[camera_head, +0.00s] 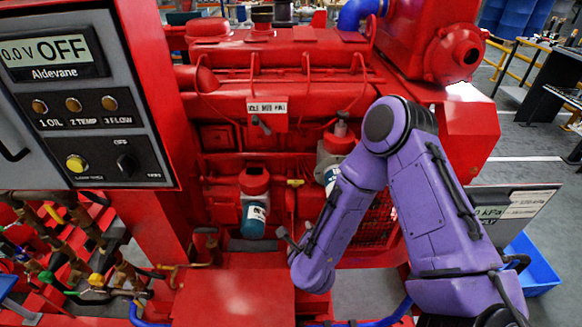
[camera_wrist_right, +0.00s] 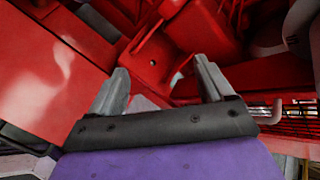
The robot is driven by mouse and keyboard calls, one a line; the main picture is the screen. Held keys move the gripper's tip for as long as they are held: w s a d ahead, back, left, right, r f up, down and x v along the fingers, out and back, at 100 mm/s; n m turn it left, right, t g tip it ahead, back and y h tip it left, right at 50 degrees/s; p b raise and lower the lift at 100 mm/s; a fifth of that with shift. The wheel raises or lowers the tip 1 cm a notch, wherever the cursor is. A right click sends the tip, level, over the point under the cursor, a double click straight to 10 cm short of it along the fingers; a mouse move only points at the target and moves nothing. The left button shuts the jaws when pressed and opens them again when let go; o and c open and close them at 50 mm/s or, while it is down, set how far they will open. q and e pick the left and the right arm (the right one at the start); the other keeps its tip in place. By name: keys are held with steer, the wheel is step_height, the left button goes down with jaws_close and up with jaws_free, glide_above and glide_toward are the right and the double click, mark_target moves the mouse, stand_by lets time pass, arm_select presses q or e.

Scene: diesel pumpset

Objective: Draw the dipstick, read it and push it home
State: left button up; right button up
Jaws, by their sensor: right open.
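A red diesel engine (camera_head: 270,100) fills the middle of the head view. A small yellow handle (camera_head: 295,183) sits on the engine's side between two filters; it may be the dipstick, but it is too small to be sure. My right gripper (camera_head: 284,236) is low in front of the engine, below and apart from that handle. In the right wrist view my right gripper (camera_wrist_right: 162,82) has its two grey fingers spread, with nothing between them. Red engine parts lie beyond the fingers, and I cannot make out a dipstick there. My left gripper is not in view.
A control panel (camera_head: 85,100) reading OFF stands at left. Pipes and valves (camera_head: 75,250) crowd below it. A teal filter (camera_head: 253,215) hangs just left of my right gripper. A red flat surface (camera_head: 235,297) lies below. A blue bin (camera_head: 535,265) is at right.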

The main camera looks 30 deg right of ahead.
mark_target(295, 186)
steer(key=w+d+r+m+t+h+p, duration=0.25)
steer(key=w+r+m, duration=0.45)
steer(key=r+m, duration=0.45)
steer(key=shift+g, duration=0.45)
steer(key=p+x, duration=0.1)
steer(key=x, duration=0.9)
steer(key=shift+w+d, duration=0.1)
steer(key=shift+w, duration=0.15)
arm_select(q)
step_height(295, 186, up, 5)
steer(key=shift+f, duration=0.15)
